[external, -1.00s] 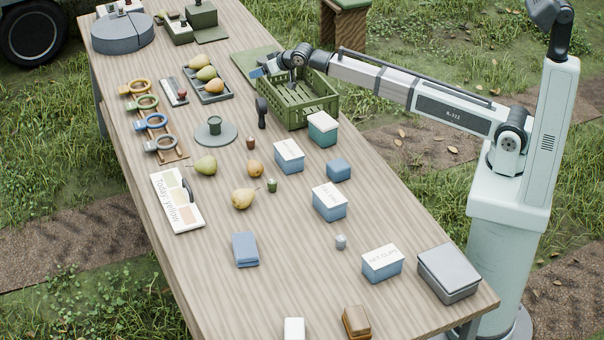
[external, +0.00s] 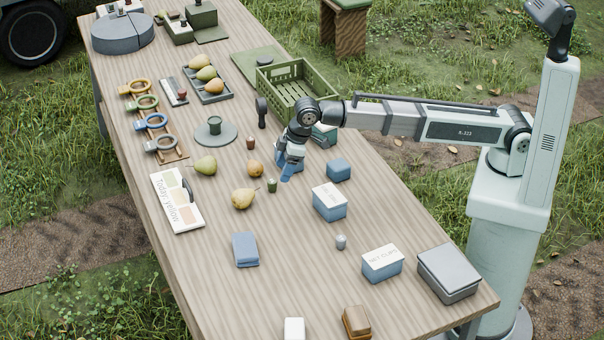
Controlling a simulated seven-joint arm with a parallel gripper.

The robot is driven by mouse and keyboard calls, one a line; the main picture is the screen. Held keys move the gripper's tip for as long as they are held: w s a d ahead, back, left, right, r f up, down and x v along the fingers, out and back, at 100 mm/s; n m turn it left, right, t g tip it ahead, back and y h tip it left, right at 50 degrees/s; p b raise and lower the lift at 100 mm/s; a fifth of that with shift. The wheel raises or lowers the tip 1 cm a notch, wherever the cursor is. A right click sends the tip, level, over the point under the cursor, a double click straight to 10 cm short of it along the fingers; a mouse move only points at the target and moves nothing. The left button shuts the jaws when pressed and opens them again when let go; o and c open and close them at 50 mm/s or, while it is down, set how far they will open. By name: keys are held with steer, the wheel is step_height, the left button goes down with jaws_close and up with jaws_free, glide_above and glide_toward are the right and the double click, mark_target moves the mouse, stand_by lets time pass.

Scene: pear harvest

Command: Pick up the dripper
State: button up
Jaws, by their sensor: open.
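My gripper (external: 287,172) is open, pointing down over the middle of the table, with blue fingers. I cannot tell for sure which thing is the dripper. Small candidates are a dark green vial (external: 272,186) just left of my fingers, a red-brown vial (external: 251,143) farther back, and a small grey piece (external: 341,241) nearer the front right. A dark green cup (external: 215,125) stands on a round grey plate at the left. My gripper appears empty, though its inner side is hard to see.
Pears (external: 243,199) lie just left of my gripper. A blue box (external: 338,170) and a labelled box (external: 329,202) stand to its right. A green crate (external: 322,104) is behind. A ring rack (external: 150,122) is at the left. Bare tabletop (external: 290,270) lies in front.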

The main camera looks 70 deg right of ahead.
steer(key=s+a+n+g, duration=0.25)
steer(key=s+a, duration=0.45)
steer(key=s, duration=0.4)
steer(key=n+g+h, duration=0.1)
steer(key=n, duration=0.2)
glide_above(341, 238)
steer(key=shift+d+f, duration=0.1)
steer(key=shift+f, duration=6.3)
steer(key=shift+c, duration=0.4)
steer(key=c, duration=1)
steer(key=shift+r, duration=0.1)
steer(key=shift+r, duration=4.95)
